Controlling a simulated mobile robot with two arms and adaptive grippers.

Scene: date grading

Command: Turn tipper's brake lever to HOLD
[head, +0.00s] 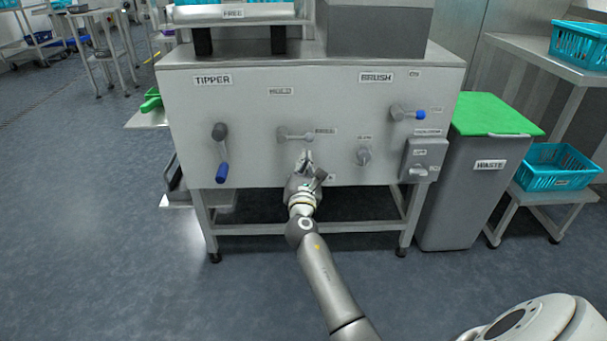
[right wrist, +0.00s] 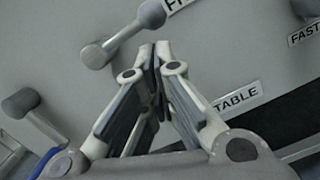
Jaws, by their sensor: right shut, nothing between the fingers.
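The machine front carries a TIPPER label (head: 213,79) at upper left. A grey lever (head: 295,135) on the panel lies about level, its free end to the right by a small label (head: 325,132) that seems to read FREE. Another small label (head: 280,91), likely HOLD, is above the lever. The lever (right wrist: 125,35) also shows at the top of the right wrist view. My right gripper (head: 305,157) is just below the lever, shut and empty; its fingertips (right wrist: 160,48) look close to the lever, contact unclear. My left gripper is not in view.
A blue-handled lever (head: 221,158) hangs down at left. A BRUSH lever (head: 405,113), a small knob (head: 364,155) and a switch box (head: 424,160) are at right. A green-lidded WASTE bin (head: 470,180) stands right of the machine. Floor in front is clear.

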